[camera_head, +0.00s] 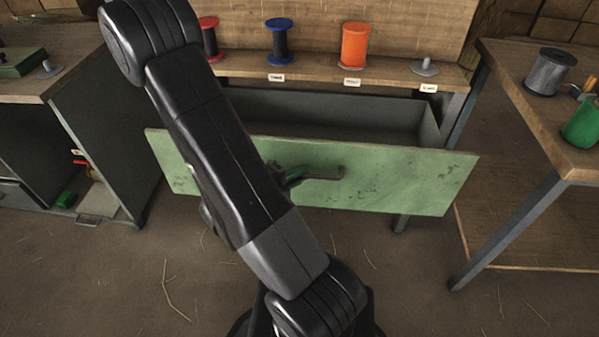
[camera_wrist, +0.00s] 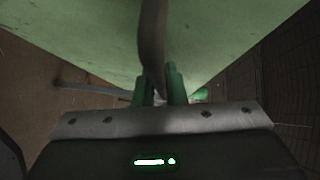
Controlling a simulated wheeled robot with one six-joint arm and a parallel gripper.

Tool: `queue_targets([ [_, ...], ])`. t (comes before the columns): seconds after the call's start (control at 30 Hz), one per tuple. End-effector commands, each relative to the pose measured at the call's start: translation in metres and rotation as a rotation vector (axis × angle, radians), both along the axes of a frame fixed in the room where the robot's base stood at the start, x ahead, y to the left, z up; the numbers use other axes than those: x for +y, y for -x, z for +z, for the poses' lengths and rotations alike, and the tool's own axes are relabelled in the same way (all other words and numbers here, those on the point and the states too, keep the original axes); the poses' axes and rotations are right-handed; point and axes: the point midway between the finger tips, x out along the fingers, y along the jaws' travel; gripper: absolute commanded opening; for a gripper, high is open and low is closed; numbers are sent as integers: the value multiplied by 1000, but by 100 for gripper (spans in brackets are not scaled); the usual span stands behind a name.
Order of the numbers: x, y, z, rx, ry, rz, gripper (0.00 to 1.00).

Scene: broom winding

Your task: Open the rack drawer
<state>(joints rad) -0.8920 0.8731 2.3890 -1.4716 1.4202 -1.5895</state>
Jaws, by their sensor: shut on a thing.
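The rack drawer (camera_head: 400,180) has a chipped green front and stands pulled out from under the wooden rack shelf. Its grey inside (camera_head: 330,110) shows and looks empty where visible. A dark bar handle (camera_head: 325,172) runs across the front. My gripper (camera_head: 285,178) is at the handle's left part, mostly hidden behind my arm. In the wrist view, the green fingertips of my gripper (camera_wrist: 160,85) are shut on the handle (camera_wrist: 152,45), close to the green drawer front (camera_wrist: 230,35).
The rack shelf (camera_head: 390,72) holds spools: red (camera_head: 209,40), blue-ended (camera_head: 279,40) and orange (camera_head: 355,45). An empty peg (camera_head: 424,67) stands at right. A workbench (camera_head: 530,110) with spools is at right, and an open cabinet (camera_head: 105,130) at left. Straw litters the floor.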

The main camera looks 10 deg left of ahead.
Motion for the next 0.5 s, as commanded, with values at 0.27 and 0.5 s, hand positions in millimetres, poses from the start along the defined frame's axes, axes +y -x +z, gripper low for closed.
queue_targets([
  [0.27,0,0,0,0,0,0,33],
  [0.5,0,0,0,0,0,1,33],
])
